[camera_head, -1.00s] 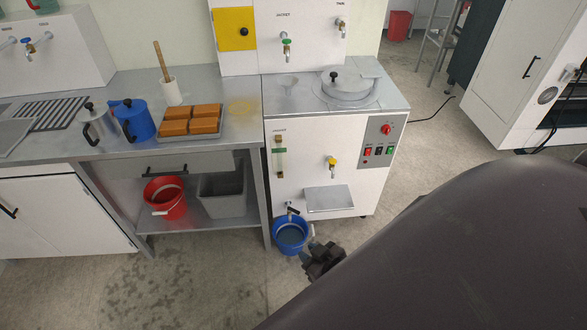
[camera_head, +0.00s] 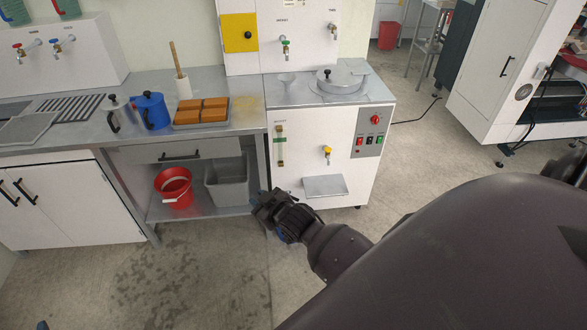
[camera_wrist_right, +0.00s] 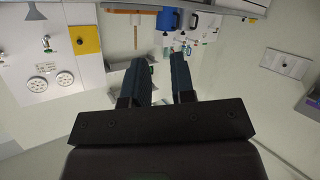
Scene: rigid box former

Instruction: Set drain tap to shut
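My left gripper is not in view.
A drip tray (camera_head: 325,186) sticks out from the machine, right of the gripper. A yellow-handled tap (camera_head: 327,150) is above it. The steel table (camera_head: 258,150) stands left, with a red bucket (camera_head: 174,187) and grey bin (camera_head: 227,182) on its lower shelf. Floor in front is clear.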

